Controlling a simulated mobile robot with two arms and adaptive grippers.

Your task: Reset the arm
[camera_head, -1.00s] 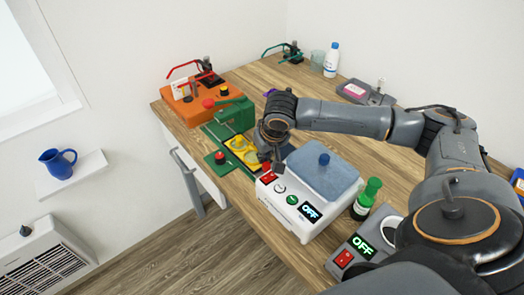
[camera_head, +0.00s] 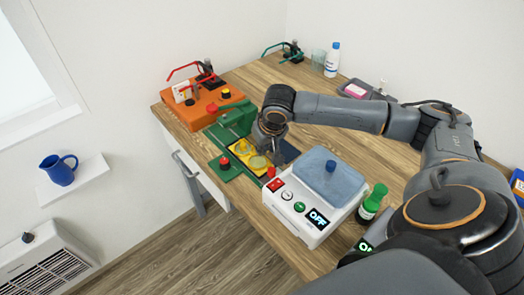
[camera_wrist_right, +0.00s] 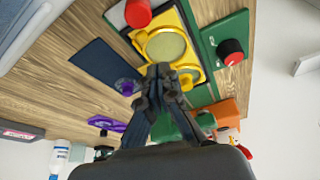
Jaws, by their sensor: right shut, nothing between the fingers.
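My right arm reaches in from the right in the head view, and its gripper (camera_head: 267,160) points down by the yellow part of the green device. In the right wrist view the fingertips (camera_wrist_right: 160,72) are together with nothing between them. They appear just in front of the yellow holder (camera_wrist_right: 168,45) with its round pale disc; whether they touch it I cannot tell. The green device (camera_head: 235,118) has a yellow part (camera_head: 243,153) and a red-topped button (camera_head: 224,162) beside it. My left gripper is not in view.
A white device (camera_head: 300,215) with a blue lid and an OFF display stands right of the gripper. A green-capped bottle (camera_head: 372,203) is beside it. An orange device (camera_head: 207,103) stands behind. A white bottle (camera_head: 332,60) is at the back.

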